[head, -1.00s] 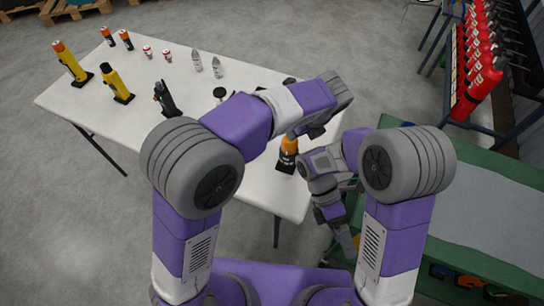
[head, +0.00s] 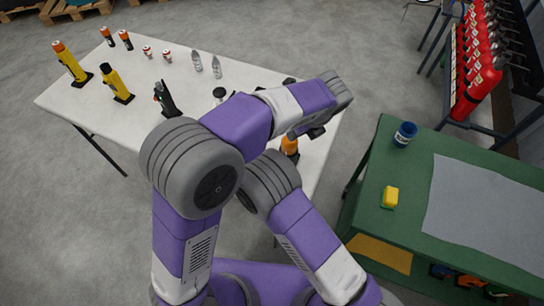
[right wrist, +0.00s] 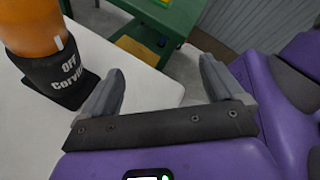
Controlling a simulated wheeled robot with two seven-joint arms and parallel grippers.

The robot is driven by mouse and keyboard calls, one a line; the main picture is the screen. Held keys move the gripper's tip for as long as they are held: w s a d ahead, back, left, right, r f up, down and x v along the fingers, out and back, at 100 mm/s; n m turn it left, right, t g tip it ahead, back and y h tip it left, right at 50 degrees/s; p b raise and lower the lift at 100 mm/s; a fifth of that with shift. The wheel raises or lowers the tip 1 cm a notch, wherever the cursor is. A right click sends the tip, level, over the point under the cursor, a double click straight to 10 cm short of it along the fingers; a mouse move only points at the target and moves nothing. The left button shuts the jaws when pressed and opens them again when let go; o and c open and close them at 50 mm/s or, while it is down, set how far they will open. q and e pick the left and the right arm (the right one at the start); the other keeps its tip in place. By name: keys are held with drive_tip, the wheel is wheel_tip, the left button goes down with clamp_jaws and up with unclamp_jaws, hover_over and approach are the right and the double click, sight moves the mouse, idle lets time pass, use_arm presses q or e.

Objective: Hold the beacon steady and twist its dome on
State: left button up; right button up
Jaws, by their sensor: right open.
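The beacon, with an orange upper part and a black base, stands on the white table. In the right wrist view, the black base (right wrist: 62,75) reads "OFF Corvin" and the orange part (right wrist: 32,28) is cut by the frame edge. My left gripper (head: 316,132) is just above and right of the beacon; its fingers are too hidden to judge. My right gripper (right wrist: 160,78) is open and empty, right of the beacon and apart from it. In the head view my arm hides it.
A green bench (head: 420,150) at the right carries a blue jar (head: 405,134) and a yellow block (head: 390,197). Red extinguishers (head: 474,75) hang behind it.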

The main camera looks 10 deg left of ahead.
sight(293, 149)
drive_tip(key=w+a+f+t, duration=0.2)
drive_tip(key=w+a+f+m+t, duration=0.1)
drive_tip(key=w, duration=0.1)
drive_tip(key=shift+w, duration=0.1)
drive_tip(key=w+t, duration=0.2)
drive_tip(key=w+t+h, duration=0.1)
drive_tip(key=w+t, duration=0.1)
drive_tip(key=shift+w+a+r+t+h, duration=0.15)
drive_tip(key=shift+r+t+h, duration=0.05)
drive_tip(key=shift+t+h, duration=0.1)
drive_tip(key=shift+w+r+n+t, duration=0.15)
drive_tip(key=shift+w+n+t, duration=0.3)
drive_tip(key=shift+t, duration=0.25)
drive_tip(key=shift+x, duration=3.75)
drive_tip(key=shift+r, duration=0.1)
